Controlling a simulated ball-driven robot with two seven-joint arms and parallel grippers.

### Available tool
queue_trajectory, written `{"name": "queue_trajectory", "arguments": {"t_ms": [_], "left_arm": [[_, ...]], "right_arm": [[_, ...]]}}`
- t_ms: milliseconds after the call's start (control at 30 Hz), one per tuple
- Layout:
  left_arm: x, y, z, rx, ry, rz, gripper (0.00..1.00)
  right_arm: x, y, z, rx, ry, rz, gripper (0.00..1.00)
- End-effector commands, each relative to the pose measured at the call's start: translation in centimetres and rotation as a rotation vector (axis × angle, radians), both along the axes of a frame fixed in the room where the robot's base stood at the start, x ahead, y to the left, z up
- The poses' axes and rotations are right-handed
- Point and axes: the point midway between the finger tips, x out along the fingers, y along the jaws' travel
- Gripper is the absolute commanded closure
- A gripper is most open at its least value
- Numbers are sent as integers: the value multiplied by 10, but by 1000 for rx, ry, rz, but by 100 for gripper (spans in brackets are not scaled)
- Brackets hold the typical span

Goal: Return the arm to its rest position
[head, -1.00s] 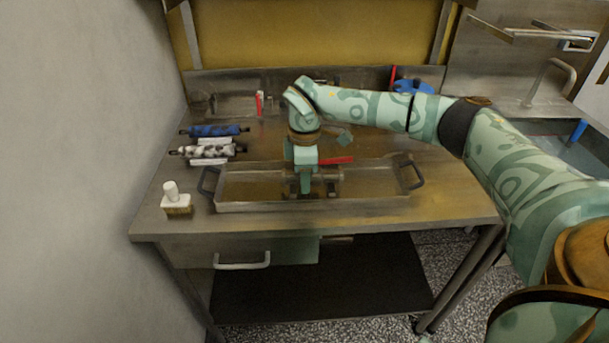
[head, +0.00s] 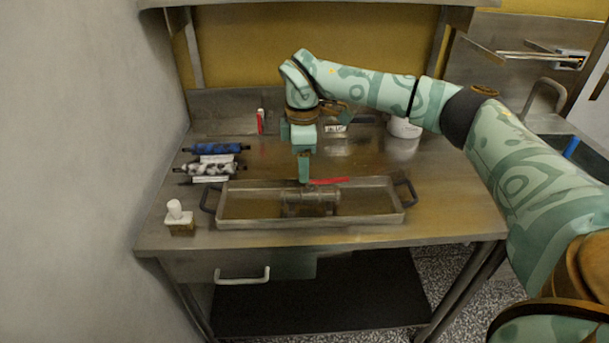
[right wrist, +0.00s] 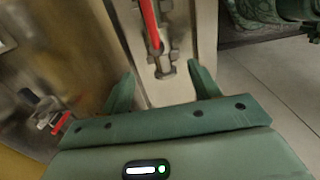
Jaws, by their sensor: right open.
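My right arm, pale green with darker patterns, reaches in from the right in the head view. Its gripper (head: 304,178) points down above the back edge of a metal tray (head: 250,222). In the right wrist view the two green fingers (right wrist: 162,88) stand apart with nothing between them. A metal cylindrical part (head: 310,203) lies in the tray, below and in front of the gripper. A red-handled tool (head: 328,181) lies by the tray's back rim; red also shows in the right wrist view (right wrist: 150,22). My left gripper is not in view.
The steel table (head: 450,215) has free room right of the tray. A white container (head: 404,128) stands behind, under my arm. A sink lies right.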

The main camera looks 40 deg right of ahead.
Motion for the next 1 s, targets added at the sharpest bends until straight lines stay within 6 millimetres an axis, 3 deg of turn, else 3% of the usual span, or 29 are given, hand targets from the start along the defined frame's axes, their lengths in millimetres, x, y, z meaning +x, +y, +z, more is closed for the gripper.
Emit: {"name": "queue_trajectory", "arguments": {"t_ms": [33,200,767,867,967,1000], "left_arm": [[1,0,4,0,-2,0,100],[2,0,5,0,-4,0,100],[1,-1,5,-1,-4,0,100],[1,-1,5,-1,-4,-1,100],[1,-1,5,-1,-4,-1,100],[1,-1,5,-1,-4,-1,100]], "right_arm": [[0,0,10,-1,-2,-1,38],[0,0,20,0,1,0,38],[0,4,17,7,0,17,38],[0,29,2,64,-16,136,38],[-5,86,-24,210,-73,377,38],[-11,117,-35,296,-113,493,38]]}}
